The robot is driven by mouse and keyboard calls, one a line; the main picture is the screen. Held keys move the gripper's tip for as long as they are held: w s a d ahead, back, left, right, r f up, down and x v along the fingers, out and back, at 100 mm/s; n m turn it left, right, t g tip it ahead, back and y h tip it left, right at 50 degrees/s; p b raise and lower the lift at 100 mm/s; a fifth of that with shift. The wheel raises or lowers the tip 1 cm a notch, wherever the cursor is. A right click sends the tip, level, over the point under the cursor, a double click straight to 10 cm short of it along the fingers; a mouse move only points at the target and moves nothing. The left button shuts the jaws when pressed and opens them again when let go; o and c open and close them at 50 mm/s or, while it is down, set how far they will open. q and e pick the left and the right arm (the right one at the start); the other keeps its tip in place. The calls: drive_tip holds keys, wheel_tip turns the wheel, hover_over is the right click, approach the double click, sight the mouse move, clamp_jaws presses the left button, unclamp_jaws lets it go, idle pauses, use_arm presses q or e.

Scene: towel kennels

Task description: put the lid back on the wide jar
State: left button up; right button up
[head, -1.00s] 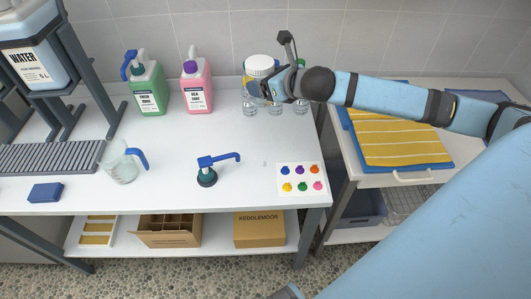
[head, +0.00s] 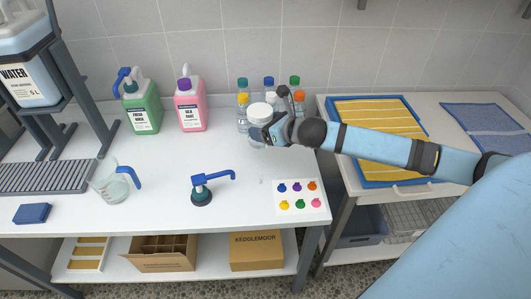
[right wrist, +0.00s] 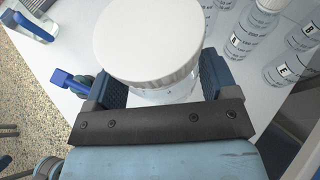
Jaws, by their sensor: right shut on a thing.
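The wide jar (head: 258,137) stands out at the back right of the white table, in front of the capped bottles. Its broad white lid (head: 260,110) sits on top and looks level. My right gripper (head: 268,134) comes in from the right and is shut on the jar. In the right wrist view the lid (right wrist: 150,40) fills the top middle, with a strip of the jar's pale body (right wrist: 168,97) below it, between the two blue finger pads. I cannot tell whether the jar's base touches the table. My left gripper is not in view.
Several clear bottles with coloured caps (head: 243,99) stand close behind the jar. A green jug (head: 141,112), a pink jug (head: 189,112), a measuring jug (head: 112,184), a blue-spouted pump (head: 202,192) and a colour card (head: 300,197) are on the table.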

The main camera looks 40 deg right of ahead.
wheel_tip(320, 180, down, 6)
drive_tip(key=shift+r, duration=0.15)
drive_tip(key=shift+f+b, duration=0.4)
drive_tip(key=shift+f, duration=1.5)
drive_tip(key=shift+f, duration=0.1)
drive_tip(key=o, duration=1.6)
drive_tip(key=shift+o, duration=0.2)
drive_tip(key=shift+s+r, duration=0.2)
drive_tip(key=shift+s, duration=0.2)
drive_tip(key=v, duration=1.1)
drive_tip(key=shift+d+p, duration=0.15)
drive_tip(key=shift+p, duration=0.15)
drive_tip(key=shift+s, duration=0.1)
